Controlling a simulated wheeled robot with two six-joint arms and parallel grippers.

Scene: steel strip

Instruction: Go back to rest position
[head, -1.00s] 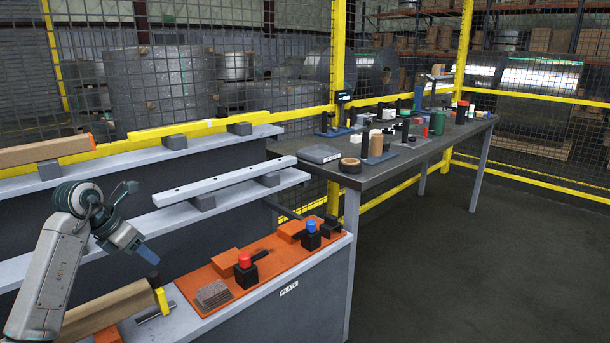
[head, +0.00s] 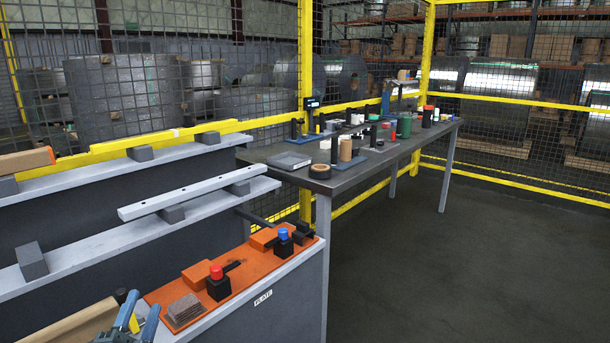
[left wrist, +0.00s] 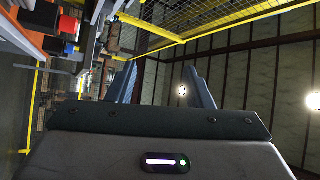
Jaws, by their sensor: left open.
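My left gripper (head: 138,318) is at the bottom left of the head view, in front of the near end of the orange plate (head: 162,292). Its two blue fingers are apart with nothing between them. In the left wrist view the fingers (left wrist: 162,85) are also spread and empty, pointing up toward the fence and ceiling. My right gripper shows in neither view.
The orange plate carries a red-topped block (head: 217,283), a blue-topped block (head: 284,242) and a brown stack (head: 184,311). A wooden bar (head: 70,328) lies beside the gripper. A cluttered dark table (head: 320,180) stands beyond. The floor (head: 450,270) at right is clear.

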